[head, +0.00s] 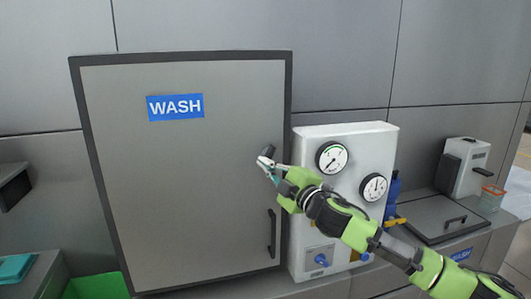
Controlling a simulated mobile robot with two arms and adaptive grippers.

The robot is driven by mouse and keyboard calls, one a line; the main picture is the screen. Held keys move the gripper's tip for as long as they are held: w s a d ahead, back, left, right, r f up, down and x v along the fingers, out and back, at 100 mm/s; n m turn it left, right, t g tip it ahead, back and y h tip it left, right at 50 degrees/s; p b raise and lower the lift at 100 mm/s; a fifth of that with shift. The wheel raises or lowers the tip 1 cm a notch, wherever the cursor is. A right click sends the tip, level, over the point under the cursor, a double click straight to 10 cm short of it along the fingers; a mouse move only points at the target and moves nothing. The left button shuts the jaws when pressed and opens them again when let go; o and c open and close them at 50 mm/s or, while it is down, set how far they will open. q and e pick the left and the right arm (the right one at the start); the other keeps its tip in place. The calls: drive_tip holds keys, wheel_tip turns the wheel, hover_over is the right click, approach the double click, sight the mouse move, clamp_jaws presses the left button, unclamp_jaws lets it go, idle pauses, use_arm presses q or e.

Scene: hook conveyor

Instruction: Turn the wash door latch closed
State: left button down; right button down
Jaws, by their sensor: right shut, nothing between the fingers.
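The wash door (180,190) is a grey panel in a dark frame with a blue WASH sign (175,107); it looks flush in its frame. A small dark latch (267,151) sits near its right edge. My right gripper (264,164) is shut at the latch, just below it, with nothing between the fingers. It partly covers the latch, so I cannot tell whether they touch or how far the latch is turned. A dark vertical handle (271,233) is lower on the door. My left gripper is not in view.
A white panel box with two gauges (332,157) and a blue knob (321,260) stands right of the door, behind my right arm. Farther right are a dark lid with a handle (440,217), a white device (463,167) and a clear container (492,197). A green bin (95,287) is at lower left.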

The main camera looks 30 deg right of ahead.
drive_tip(key=shift+d+f, duration=0.15)
drive_tip(key=shift+f, duration=0.05)
drive_tip(key=shift+d+f, duration=0.15)
idle(0.7)
drive_tip(key=shift+p, duration=0.35)
